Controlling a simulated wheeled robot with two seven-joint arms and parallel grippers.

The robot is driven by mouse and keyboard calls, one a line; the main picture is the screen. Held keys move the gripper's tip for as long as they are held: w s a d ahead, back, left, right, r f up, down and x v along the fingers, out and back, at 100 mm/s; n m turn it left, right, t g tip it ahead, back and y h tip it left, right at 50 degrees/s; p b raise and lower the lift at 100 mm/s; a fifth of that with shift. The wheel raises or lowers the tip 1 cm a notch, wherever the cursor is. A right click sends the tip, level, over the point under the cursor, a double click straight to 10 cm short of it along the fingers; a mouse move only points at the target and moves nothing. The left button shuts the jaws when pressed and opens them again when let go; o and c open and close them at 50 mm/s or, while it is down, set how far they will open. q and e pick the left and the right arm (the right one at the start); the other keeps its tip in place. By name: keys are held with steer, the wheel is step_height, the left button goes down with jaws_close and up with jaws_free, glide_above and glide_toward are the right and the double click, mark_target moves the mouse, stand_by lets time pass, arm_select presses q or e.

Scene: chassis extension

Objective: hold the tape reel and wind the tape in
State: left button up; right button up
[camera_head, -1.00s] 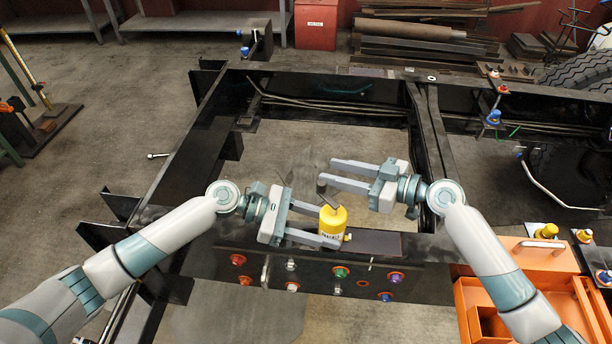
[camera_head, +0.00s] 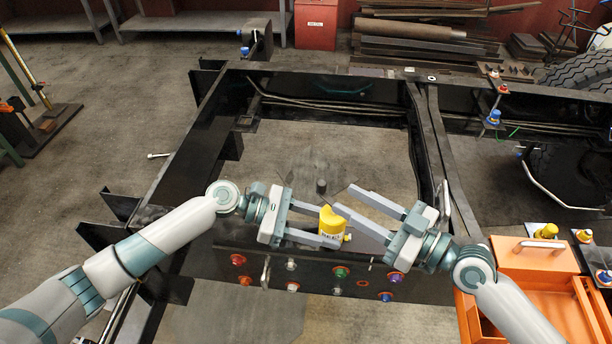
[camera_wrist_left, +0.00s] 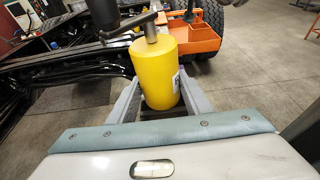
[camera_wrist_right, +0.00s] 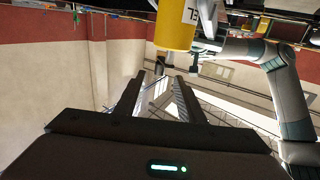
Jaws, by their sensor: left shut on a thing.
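The tape reel is a yellow cylinder (camera_head: 330,230) with dark lettering, near the front beam of the frame. My left gripper (camera_head: 329,227) is shut on it from the left. The left wrist view shows the reel (camera_wrist_left: 155,70) upright between the fingers, with a grey crank arm (camera_wrist_left: 133,26) on top ending in a dark knob (camera_wrist_left: 103,12). The knob (camera_head: 321,186) also shows in the head view. My right gripper (camera_head: 343,196) is open, its fingers by the reel's top; one partly covers the reel and crank. The right wrist view shows the reel (camera_wrist_right: 175,25) above the fingers. I cannot make out the tape.
The black chassis frame (camera_head: 190,160) surrounds an open floor area. Its front beam carries several coloured fasteners (camera_head: 341,272). An orange tray (camera_head: 535,290) stands at the right, near my right arm. Pipes (camera_head: 425,32) and a red bin (camera_head: 316,22) are at the back.

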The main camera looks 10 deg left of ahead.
steer(key=shift+w+a, duration=0.1)
steer(key=shift+a, duration=0.05)
steer(key=x, duration=1.1)
steer(key=shift+w+a, duration=0.15)
steer(key=shift+a, duration=0.2)
jaws_close()
